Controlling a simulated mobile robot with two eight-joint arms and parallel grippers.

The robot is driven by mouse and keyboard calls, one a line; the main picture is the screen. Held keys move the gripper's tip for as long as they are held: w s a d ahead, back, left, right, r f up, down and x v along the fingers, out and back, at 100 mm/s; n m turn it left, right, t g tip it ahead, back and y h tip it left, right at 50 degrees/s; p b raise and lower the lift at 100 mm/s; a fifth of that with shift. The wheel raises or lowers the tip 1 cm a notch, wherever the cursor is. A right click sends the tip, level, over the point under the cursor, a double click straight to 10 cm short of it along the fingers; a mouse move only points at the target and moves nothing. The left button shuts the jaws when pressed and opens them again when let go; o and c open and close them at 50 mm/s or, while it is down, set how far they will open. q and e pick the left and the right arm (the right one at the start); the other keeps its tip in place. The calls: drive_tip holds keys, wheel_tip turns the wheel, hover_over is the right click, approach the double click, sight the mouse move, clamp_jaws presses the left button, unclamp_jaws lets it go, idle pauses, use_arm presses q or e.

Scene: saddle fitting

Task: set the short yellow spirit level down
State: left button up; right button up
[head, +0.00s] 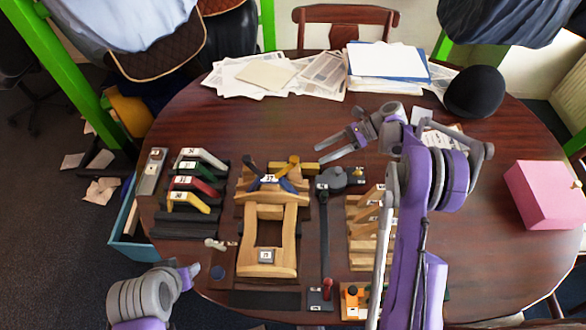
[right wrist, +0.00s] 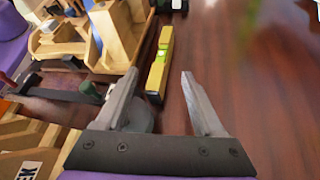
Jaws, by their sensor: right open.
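The short yellow spirit level (head: 303,169) lies on the table just behind and right of the wooden saddle frame. In the right wrist view the spirit level (right wrist: 158,68) shows a yellow-green body, with its near end close to my fingertips. My right gripper (head: 314,150) is open; in the right wrist view the gripper (right wrist: 160,75) has its two fingers spread, with nothing held between them. The level appears beyond the fingertips; I cannot tell the exact height gap. My left gripper (head: 193,272) is at the lower left, small and partly hidden, its opening unclear.
The wooden saddle frame (head: 294,236) stands mid-table. A rack of coloured tools (head: 192,200) is at its left, wooden blocks (head: 360,236) at its right. Papers (head: 260,75), a black helmet (head: 474,92) and a pink box (head: 545,195) lie farther out. Bare tabletop lies right of the level.

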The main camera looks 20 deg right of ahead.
drive_tip(key=x, duration=0.4)
drive_tip(key=shift+r, duration=0.1)
drive_tip(key=x, duration=0.3)
drive_tip(key=p+x, duration=0.1)
drive_tip(key=x, duration=0.1)
drive_tip(key=shift+w+a+f, duration=0.15)
drive_tip(key=shift+w+f, duration=0.15)
drive_tip(key=shift+f, duration=0.1)
clamp_jaws()
